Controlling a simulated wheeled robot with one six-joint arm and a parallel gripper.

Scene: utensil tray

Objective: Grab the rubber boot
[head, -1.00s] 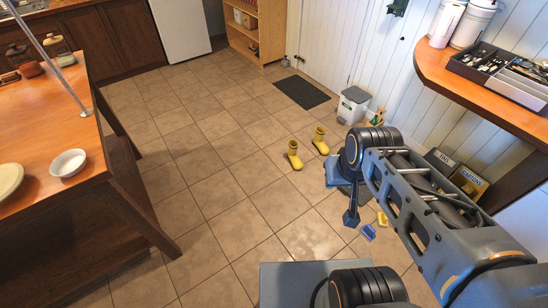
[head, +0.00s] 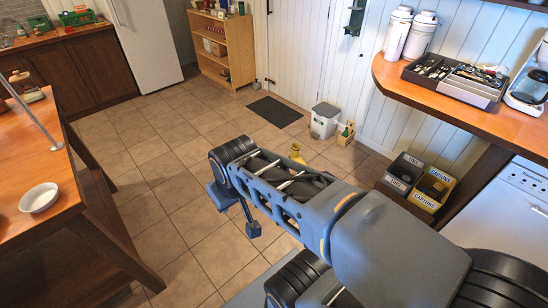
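One yellow rubber boot (head: 296,152) shows on the tiled floor, its upper part just above my arm in the head view. The rest of it is hidden behind my arm. A second boot is not visible now. My gripper (head: 254,230) hangs in front of the arm's elbow, over the floor, nearer to me and left of the boot. It is small and dark here, and I cannot tell whether its fingers are open or shut. It is apart from the visible boot.
A dark mat (head: 274,111), a white bin (head: 324,120) and a small wooden holder (head: 346,134) are behind the boot. Bins marked TINS (head: 402,172) and CARTONS (head: 432,190) stand right, below a counter (head: 405,78). A wooden table (head: 62,175) is left. Floor between is clear.

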